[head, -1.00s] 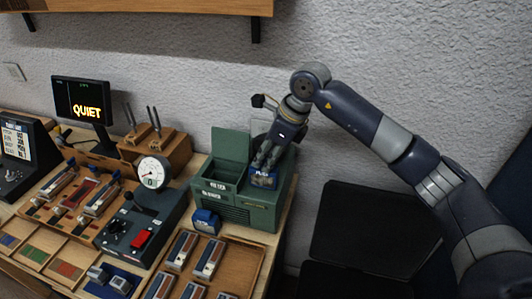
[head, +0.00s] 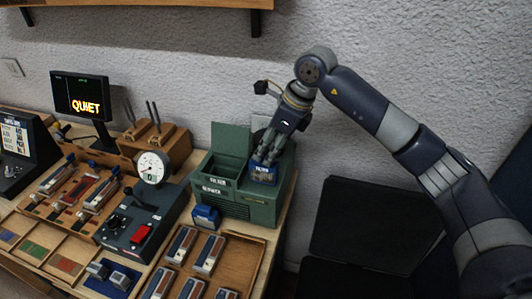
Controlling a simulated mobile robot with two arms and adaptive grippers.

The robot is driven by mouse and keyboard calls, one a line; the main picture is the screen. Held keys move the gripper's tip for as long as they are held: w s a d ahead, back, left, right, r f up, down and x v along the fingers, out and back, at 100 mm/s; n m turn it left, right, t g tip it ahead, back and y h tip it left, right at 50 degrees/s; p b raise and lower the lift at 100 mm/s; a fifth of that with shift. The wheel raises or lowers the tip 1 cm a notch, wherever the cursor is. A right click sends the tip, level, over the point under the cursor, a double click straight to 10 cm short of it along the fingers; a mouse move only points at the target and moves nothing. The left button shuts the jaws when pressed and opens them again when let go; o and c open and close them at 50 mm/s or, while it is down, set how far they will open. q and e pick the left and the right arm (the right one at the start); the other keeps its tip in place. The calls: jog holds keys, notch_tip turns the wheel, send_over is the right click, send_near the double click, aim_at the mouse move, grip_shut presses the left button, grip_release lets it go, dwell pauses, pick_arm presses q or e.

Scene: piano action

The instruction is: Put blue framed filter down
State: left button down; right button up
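The blue framed filter (head: 263,174) is a small blue block at the right end of the green box (head: 249,210). My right gripper (head: 265,160) points down onto it from above, with its fingers at the filter's top. The fingers appear closed around its top, though the contact is small and partly hidden. I cannot tell whether the filter's underside rests on the box. A similar blue block (head: 205,217) stands on the table in front of the green box. My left gripper is not in view.
The green box has an open lid (head: 231,139) and an open compartment left of the filter. A dial gauge (head: 152,168) stands to the left. A wooden tray (head: 238,252) with several blocks lies in front. A dark panel (head: 365,225) is at right.

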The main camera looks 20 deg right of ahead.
jog(key=b+v, duration=0.1)
jog(key=v, duration=0.9)
jog(key=shift+b, duration=0.4)
jog(key=shift+s, duration=0.1)
